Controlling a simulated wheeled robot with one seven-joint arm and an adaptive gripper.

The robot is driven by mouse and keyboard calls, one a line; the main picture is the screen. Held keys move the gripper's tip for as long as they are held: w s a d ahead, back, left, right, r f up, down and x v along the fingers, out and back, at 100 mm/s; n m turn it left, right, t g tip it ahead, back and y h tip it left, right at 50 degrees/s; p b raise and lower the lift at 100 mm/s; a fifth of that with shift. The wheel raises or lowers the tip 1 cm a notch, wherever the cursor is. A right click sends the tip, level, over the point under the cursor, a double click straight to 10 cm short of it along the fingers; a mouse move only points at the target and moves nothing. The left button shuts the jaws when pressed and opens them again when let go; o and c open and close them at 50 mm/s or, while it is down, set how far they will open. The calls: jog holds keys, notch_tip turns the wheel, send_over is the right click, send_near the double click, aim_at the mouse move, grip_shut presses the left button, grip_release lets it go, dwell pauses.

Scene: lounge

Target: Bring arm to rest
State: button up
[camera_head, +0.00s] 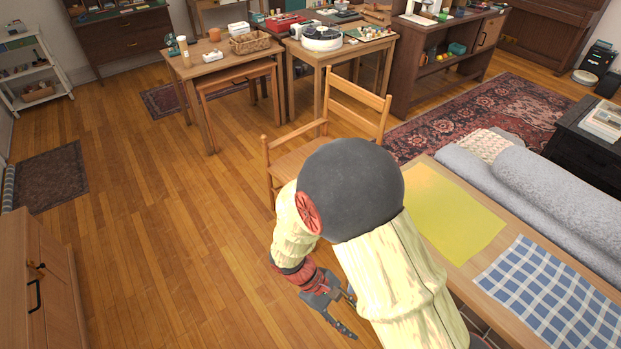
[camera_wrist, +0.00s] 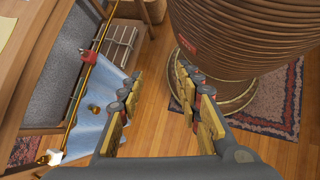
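My arm (camera_head: 393,275), in a cream knitted cover with a dark grey rounded joint, is folded in the lower middle of the head view. My gripper (camera_head: 348,316) hangs low beneath it, to the left of the long table and over the wooden floor. Part of the gripper is hidden behind the arm cover in the head view.
A wooden chair (camera_head: 295,160) stands just beyond my arm. The long table (camera_head: 455,268) bears a yellow cloth (camera_head: 437,208) and a blue checked cloth (camera_head: 552,295). A wooden cabinet (camera_head: 40,285) stands at the left. The floor (camera_head: 165,230) between is clear.

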jog(key=d+r+m+t+y, duration=0.2)
jog(key=r+m+t, duration=0.1)
jog(key=r, duration=0.8)
jog(key=s+d+r+m+t+y+p, duration=0.1)
jog(key=d+r+m+t+y, duration=0.2)
jog(key=r, duration=0.8)
jog(key=d+r+m+t+y, duration=0.2)
jog(key=d+r+m+t, duration=0.1)
jog(key=r, duration=0.9)
jog(key=shift+s+m+t+y, duration=0.3)
jog(key=shift+s+m, duration=0.05)
jog(key=shift+m, duration=0.15)
jog(key=shift+d, duration=0.1)
